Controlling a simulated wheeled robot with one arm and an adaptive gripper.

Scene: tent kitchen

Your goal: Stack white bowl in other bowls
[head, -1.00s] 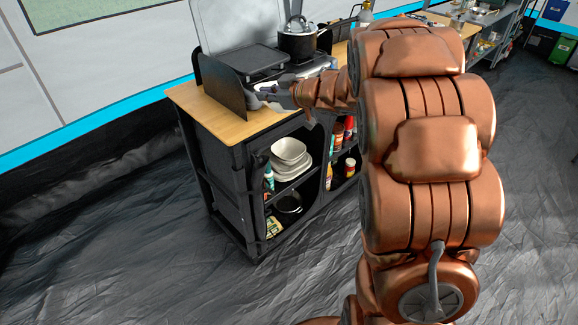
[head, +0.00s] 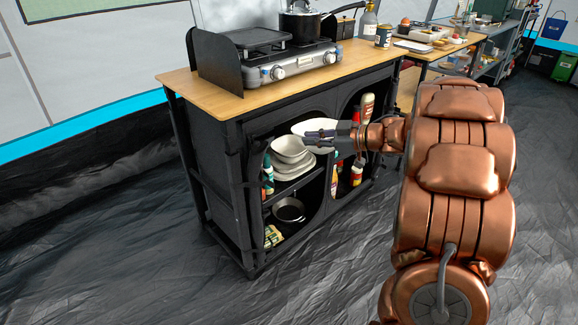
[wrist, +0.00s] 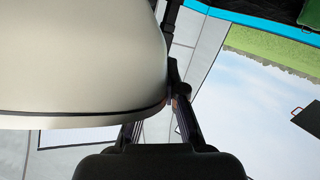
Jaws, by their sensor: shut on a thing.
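My gripper (head: 318,136) is shut on the white bowl (head: 303,127), holding it by its edge in front of the cabinet's upper opening. In the wrist view, the white bowl (wrist: 80,60) fills the upper left, its side at the fingers (wrist: 172,98). The other bowls (head: 289,150) sit stacked on wider pale dishes (head: 296,171) on the upper shelf. The held bowl is just above and to the right of this stack, overlapping it slightly in the picture. I cannot tell whether they touch.
The black cabinet's frame (head: 238,190) surrounds the shelves. Bottles (head: 268,175) stand left of the stack, and more bottles (head: 357,172) stand in the right compartment. A dark pan (head: 289,211) sits below. A stove (head: 300,62) and a pot (head: 300,22) are on top.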

